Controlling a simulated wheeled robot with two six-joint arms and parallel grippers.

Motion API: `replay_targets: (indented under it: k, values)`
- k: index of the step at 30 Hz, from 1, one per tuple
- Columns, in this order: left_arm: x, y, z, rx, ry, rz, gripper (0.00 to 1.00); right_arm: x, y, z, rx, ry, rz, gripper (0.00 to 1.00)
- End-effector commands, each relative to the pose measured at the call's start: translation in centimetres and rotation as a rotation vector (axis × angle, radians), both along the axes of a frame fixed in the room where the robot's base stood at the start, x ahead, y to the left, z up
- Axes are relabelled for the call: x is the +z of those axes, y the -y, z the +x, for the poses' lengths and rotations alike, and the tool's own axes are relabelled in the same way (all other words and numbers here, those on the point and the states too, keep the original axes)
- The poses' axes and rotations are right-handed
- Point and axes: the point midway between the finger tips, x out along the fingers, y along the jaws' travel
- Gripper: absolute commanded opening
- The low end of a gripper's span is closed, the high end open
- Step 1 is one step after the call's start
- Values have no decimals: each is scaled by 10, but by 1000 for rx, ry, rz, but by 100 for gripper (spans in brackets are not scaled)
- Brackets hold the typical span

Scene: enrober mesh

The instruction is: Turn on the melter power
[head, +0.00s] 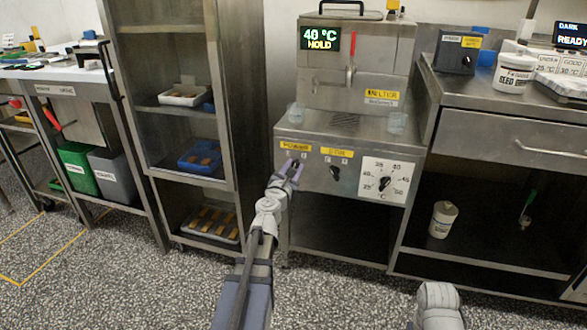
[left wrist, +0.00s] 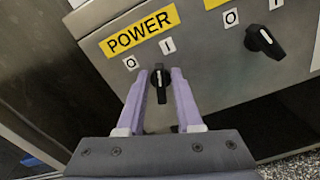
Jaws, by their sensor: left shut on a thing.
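The melter (head: 352,72) is a steel cabinet with a control panel and a lit display (head: 320,39) reading 40 °C HOLD. The yellow POWER label (left wrist: 139,31) is above the marks O and I. The black power knob (left wrist: 159,84) is below these marks, between the purple fingers of my left gripper (left wrist: 160,85). The gripper is shut on the knob, whose handle looks close to in line with the fingers; which mark it points at is hard to tell. In the head view my left gripper (head: 291,170) is at the panel's left end and hides the knob. My right gripper is not in view.
A second black knob (left wrist: 264,41) with its own O and I marks is close to the right. A white temperature dial (head: 384,182) is farther right. A steel rack (head: 172,125) is at left.

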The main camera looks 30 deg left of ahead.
Motion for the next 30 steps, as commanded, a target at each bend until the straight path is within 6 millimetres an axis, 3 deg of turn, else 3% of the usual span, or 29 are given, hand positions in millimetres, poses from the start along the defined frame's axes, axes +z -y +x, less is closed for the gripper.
replay_targets:
  k: [5,15,23,24,30]
  values:
    - [0,0,0,0,-1,3,0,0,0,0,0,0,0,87]
    - [-1,2,0,-1,-45,185,0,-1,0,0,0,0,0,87]
    - [-1,2,1,-1,-47,193,0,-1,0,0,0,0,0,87]
    - [-1,2,1,-1,-47,193,16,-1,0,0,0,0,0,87]
    - [-1,2,1,-1,-47,192,38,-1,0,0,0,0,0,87]
